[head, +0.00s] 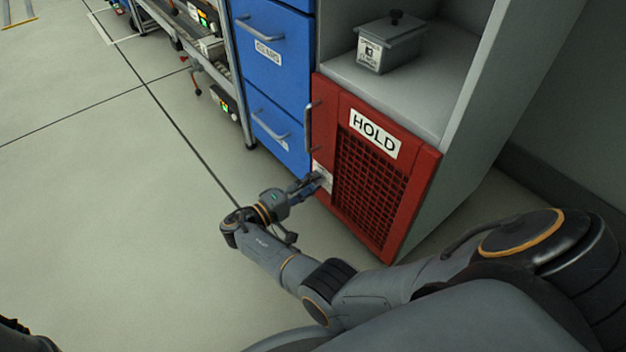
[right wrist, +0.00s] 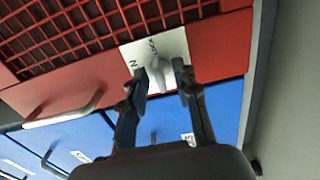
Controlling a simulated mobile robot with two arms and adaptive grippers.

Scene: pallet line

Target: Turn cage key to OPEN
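The red cage (head: 425,165) has a mesh door with a HOLD label (head: 375,133). A pale key plate (head: 322,178) sits low on the door's left side, partly hidden by my right gripper (head: 318,182). In the right wrist view the plate (right wrist: 130,54) shows LOCK and a letter N, the rest covered. A grey key (right wrist: 179,66) stands at the plate, near the LOCK word. My right gripper (right wrist: 165,82) has its fingers apart, with the key's grey end at the gap between the tips. Contact cannot be told.
Blue drawers (head: 275,75) with handles stand left of the cage. A lidded grey box (head: 391,43) is on the shelf above it. The door handle (head: 308,127) sticks out above the plate. A rack (head: 205,50) stands further left; the floor (head: 110,200) is clear.

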